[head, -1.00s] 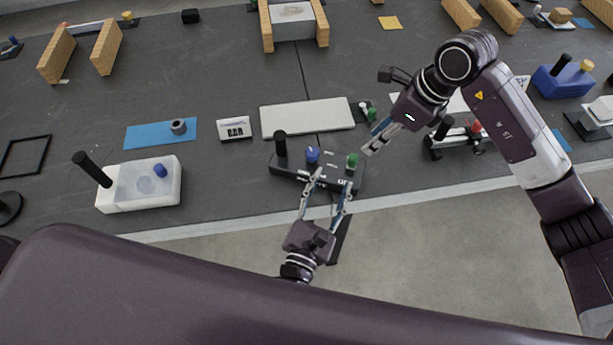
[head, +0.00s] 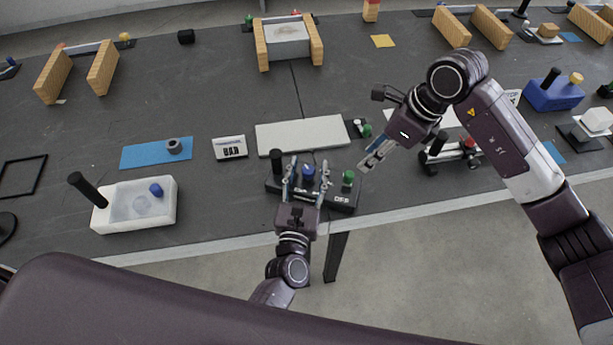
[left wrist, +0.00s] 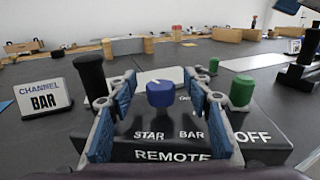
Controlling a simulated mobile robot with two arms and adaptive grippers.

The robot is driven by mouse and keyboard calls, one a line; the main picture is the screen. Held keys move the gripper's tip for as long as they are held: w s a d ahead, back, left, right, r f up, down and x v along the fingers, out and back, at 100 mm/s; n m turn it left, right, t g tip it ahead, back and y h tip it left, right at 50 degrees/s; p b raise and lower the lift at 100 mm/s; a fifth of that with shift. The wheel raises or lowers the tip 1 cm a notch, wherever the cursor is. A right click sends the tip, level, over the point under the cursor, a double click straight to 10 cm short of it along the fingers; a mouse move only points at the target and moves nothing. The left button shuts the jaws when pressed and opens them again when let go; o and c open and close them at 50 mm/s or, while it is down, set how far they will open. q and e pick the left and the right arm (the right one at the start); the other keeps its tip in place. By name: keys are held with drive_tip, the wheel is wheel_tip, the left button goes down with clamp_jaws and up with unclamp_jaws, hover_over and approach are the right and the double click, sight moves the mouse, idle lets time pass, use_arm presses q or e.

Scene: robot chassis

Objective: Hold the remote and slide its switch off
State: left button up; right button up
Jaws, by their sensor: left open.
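The remote is a black box (head: 334,200) near the table's front edge. It bears a black post (head: 277,163), a blue knob (head: 308,178) in the middle and a green knob (head: 348,177) on the right. Its labels read STAR, BAR, OFF and REMOTE (left wrist: 172,156) in the left wrist view. My left gripper (head: 306,168) is open, its fingers on either side of the blue knob (left wrist: 160,95); contact with the knob is not clear. My right gripper (head: 369,158) is above and right of the green knob, apart from it; its finger gap is unclear.
A CHANNEL BAR sign (head: 230,147) stands left of the remote; it also shows in the left wrist view (left wrist: 44,99). A pale flat panel (head: 302,135) lies behind the remote. A white box with a black post (head: 135,212) stands at left.

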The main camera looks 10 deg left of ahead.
use_arm(q)
drive_tip(key=shift+c, duration=0.2)
clamp_jaws()
idle(1.1)
